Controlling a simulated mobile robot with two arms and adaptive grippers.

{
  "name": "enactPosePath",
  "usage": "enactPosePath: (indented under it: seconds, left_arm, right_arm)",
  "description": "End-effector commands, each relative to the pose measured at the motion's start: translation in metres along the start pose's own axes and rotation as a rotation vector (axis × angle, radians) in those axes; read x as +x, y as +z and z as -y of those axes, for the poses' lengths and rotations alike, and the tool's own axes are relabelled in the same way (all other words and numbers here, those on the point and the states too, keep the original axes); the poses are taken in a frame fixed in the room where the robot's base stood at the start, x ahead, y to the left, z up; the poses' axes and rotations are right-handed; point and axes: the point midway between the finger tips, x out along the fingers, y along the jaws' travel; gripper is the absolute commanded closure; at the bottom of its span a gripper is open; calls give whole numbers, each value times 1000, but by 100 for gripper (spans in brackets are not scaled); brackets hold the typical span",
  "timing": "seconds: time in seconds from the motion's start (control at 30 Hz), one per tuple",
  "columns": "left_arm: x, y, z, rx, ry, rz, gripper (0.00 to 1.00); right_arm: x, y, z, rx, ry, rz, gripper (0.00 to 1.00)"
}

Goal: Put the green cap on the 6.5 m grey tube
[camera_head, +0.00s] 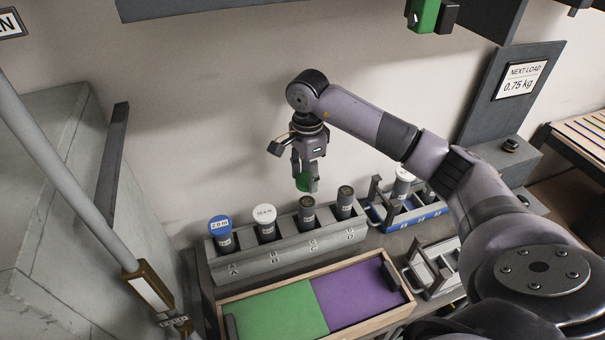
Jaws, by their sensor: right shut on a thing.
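My right gripper (305,177) is shut on the green cap (302,183). It holds the cap in the air above the grey rack (285,256), over the area of slots B and C. An uncapped grey tube (307,213) stands upright in slot C, below the cap and apart from it. Another uncapped grey tube (345,202) stands in slot D. Their labels are too small to read, so I cannot tell which is 6.5 m. Slot A holds a tube with a blue cap (219,224), slot B one with a white cap (264,212). My left gripper is not in view.
A wooden-rimmed tray (368,324) with green and purple halves lies in front of the rack. A blue rack (429,217) with a white-topped tube (403,180) stands to the right. A grey metal holder (432,268) sits beside the tray. A sign (521,80) reads "NEXT LOAD 0.75 kg".

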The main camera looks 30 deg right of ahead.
Motion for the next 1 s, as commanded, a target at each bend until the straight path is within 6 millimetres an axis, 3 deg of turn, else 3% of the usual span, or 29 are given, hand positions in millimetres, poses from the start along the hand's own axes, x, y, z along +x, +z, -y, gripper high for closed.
enactPosePath:
  seconds: [0.2,0.6,1.0]
  left_arm:
    - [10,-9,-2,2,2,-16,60]
    - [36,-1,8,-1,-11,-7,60]
    - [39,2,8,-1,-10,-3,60]
  right_arm:
    - [18,0,0,0,1,0,73]
    - [55,0,0,0,-1,0,73]
    - [59,1,0,0,0,1,73]
